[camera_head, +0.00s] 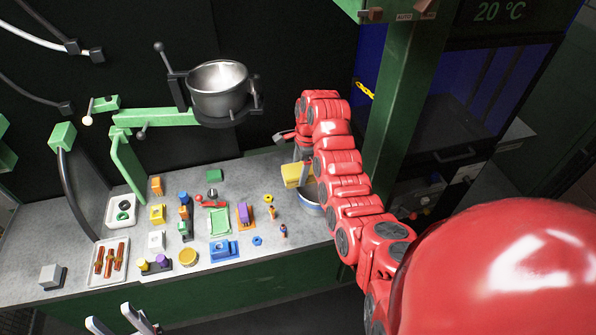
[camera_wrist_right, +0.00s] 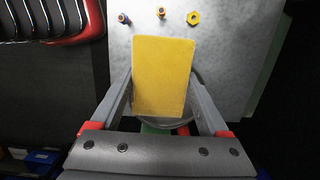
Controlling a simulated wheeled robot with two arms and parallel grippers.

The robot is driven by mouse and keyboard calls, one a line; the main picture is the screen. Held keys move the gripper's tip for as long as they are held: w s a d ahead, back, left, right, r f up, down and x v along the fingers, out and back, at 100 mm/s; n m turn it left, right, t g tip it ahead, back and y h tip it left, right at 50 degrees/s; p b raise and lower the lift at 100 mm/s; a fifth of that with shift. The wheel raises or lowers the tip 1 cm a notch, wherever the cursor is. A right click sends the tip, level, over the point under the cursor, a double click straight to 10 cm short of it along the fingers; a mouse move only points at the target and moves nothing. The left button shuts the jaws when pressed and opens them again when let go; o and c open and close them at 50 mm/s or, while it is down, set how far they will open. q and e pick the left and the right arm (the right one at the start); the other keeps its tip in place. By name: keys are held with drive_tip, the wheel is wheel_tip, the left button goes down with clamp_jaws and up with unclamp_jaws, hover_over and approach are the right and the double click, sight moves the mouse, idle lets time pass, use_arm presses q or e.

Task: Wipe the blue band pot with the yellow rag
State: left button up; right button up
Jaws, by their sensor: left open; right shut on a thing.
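The yellow rag (camera_head: 295,176) is held in my right gripper (camera_head: 306,172) at the right side of the bench. It shows as a flat yellow rectangle (camera_wrist_right: 163,75) between the fingers in the right wrist view. The blue band pot (camera_head: 310,205) stands on the bench just below the rag, partly hidden by my right arm. In the wrist view the rag covers most of the pot. I cannot tell whether the rag touches it. My left gripper (camera_head: 124,322) is open and empty at the bottom edge of the head view, in front of the bench.
Many small coloured parts and white trays (camera_head: 110,262) cover the left and middle of the bench (camera_head: 75,283). A large metal pot (camera_head: 218,90) hangs in a green arm (camera_head: 155,118) above the back. A green post (camera_head: 395,100) stands right of my right arm.

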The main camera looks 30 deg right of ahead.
drive_tip(key=shift+w+d+f, duration=0.1)
wheel_tip(320, 180, up, 2)
drive_tip(key=shift+r+p, duration=0.25)
drive_tip(key=shift+p, duration=0.95)
wheel_tip(320, 180, up, 2)
drive_tip(key=shift+p, duration=1.1)
drive_tip(key=shift+r+p, duration=0.4)
drive_tip(key=shift+r, duration=0.4)
